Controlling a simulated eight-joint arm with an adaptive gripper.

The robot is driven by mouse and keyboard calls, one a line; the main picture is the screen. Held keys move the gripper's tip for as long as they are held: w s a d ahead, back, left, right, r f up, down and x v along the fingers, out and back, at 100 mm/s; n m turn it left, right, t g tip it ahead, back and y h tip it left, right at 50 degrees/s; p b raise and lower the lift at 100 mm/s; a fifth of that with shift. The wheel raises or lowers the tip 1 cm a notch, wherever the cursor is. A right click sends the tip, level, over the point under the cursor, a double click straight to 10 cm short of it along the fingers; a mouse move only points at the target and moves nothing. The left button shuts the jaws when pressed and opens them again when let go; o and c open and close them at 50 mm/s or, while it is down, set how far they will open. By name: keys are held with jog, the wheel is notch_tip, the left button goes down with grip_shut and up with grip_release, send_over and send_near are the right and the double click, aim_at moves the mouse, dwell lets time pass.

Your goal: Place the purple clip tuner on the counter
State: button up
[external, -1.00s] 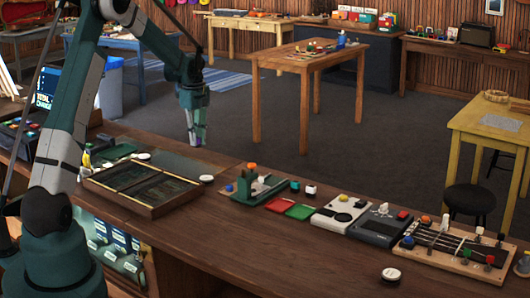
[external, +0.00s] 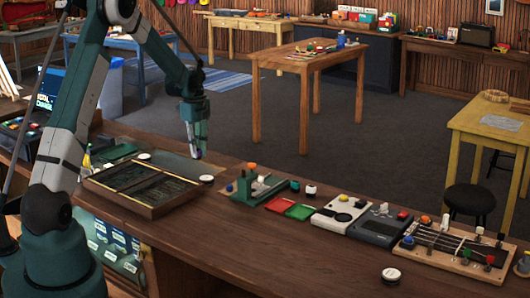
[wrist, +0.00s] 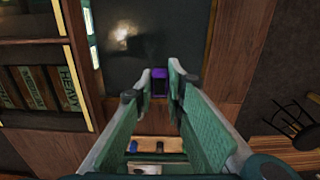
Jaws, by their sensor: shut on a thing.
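My gripper (external: 197,152) is above the counter (external: 225,237), over its far edge near a dark flat panel. It points down. In the wrist view, my gripper (wrist: 161,82) is shut on the purple clip tuner (wrist: 160,83), a small dark purple block between its fingertips. In the external view the tuner is mostly hidden, with only a hint of purple at the fingertips. The dark panel (wrist: 140,25) lies beyond the tuner in the wrist view. I cannot tell exactly how high the tuner is above the surface.
A wooden-framed case (external: 150,205) lies left of my gripper. A white round item (external: 206,179) sits close by. A green stand (external: 260,187), red and green trays, grey devices and a fretboard jig (external: 455,250) line the counter to the right. The front middle of the counter is clear.

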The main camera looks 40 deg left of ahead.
aim_at(198, 171)
jog(key=shift+f, duration=0.6)
jog(key=shift+f, duration=1.85)
jog(key=shift+f, duration=0.2)
jog(key=o, duration=0.8)
jog(key=shift+c, duration=0.2)
jog(key=shift+r, duration=0.2)
jog(key=shift+r, duration=6)
